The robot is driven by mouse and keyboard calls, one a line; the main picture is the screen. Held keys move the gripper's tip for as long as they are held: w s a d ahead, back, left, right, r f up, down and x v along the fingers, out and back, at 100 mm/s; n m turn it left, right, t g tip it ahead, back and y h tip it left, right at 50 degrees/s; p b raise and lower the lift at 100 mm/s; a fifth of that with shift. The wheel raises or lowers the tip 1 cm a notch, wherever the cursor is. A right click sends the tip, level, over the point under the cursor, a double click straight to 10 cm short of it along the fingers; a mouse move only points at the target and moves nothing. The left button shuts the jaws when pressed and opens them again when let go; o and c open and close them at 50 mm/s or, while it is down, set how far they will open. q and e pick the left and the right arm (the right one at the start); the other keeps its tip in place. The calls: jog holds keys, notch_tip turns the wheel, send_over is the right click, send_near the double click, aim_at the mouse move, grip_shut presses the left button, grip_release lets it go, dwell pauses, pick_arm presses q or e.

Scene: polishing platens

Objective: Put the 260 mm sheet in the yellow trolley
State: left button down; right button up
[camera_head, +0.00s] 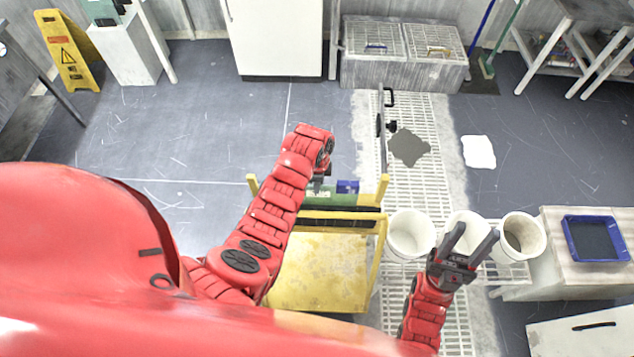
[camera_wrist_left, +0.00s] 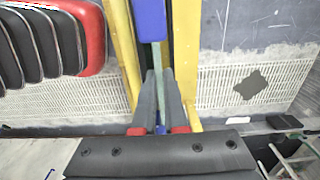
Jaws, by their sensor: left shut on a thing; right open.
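The yellow trolley (camera_head: 320,272) stands in front of me at lower centre, with yellow posts and a flat lower deck. Its yellow bars also show in the left wrist view (camera_wrist_left: 187,50), on both sides of the fingers. My left gripper (camera_head: 320,184) is at the trolley's far upper part, its tips partly hidden by the wrist. In the left wrist view, the left fingers (camera_wrist_left: 158,76) are shut on a thin greenish sheet (camera_wrist_left: 157,58) seen edge-on; its size cannot be read. My right gripper (camera_head: 471,238) is open and empty above the white buckets.
A blue block (camera_head: 347,187) and a green strip (camera_head: 318,196) show at the trolley's far side. White buckets (camera_head: 409,235) stand right of the trolley. A blue tray (camera_head: 597,238) lies on a bench at right.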

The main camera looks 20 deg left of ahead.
pick_arm(q)
jog(key=shift+w, duration=0.1)
jog(key=c, duration=1)
grip_release()
jog(key=shift+o, duration=0.2)
jog(key=shift+r, duration=0.1)
